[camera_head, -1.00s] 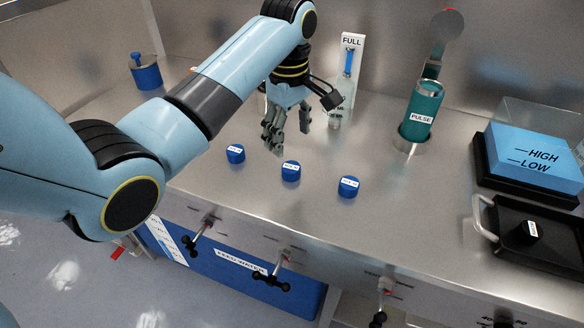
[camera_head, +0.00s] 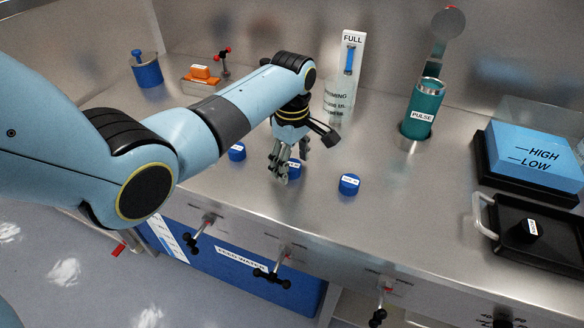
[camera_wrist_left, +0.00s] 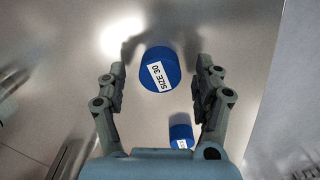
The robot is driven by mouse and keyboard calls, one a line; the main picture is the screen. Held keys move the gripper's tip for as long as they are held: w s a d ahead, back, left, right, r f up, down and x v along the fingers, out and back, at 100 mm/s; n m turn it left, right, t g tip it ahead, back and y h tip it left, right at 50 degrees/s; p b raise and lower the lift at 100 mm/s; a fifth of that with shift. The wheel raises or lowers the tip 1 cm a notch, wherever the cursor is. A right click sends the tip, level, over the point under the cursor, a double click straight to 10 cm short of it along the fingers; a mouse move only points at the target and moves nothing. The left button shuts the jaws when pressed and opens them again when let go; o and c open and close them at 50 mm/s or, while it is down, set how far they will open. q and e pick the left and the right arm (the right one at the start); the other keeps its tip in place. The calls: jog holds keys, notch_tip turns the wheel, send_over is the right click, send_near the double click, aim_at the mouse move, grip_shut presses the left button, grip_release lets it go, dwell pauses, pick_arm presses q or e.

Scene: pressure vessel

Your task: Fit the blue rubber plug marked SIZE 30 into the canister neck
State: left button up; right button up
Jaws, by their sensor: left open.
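The blue plug marked SIZE 30 (camera_wrist_left: 160,69) shows in the left wrist view, between and just beyond the fingers of my open left gripper (camera_wrist_left: 160,88). In the head view my left gripper (camera_head: 291,163) points down over the middle blue plug (camera_head: 294,170), which its fingers partly cover. I cannot tell whether they touch it. A second blue plug (camera_wrist_left: 181,135) shows lower in the wrist view; its label is partly cut off. A teal canister (camera_head: 424,108) labelled PULSE stands upright in a counter recess, its neck (camera_head: 431,83) at the top. My right gripper is not seen.
Other blue plugs stand left (camera_head: 237,152) and right (camera_head: 349,184) of the gripper. Behind are a clear FULL gauge (camera_head: 352,38), an orange block (camera_head: 200,72) and a blue pot (camera_head: 147,72).

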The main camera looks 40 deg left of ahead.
pick_arm(q)
jog(key=shift+c, duration=0.2)
jog(key=c, duration=1)
jog(key=shift+r, duration=0.1)
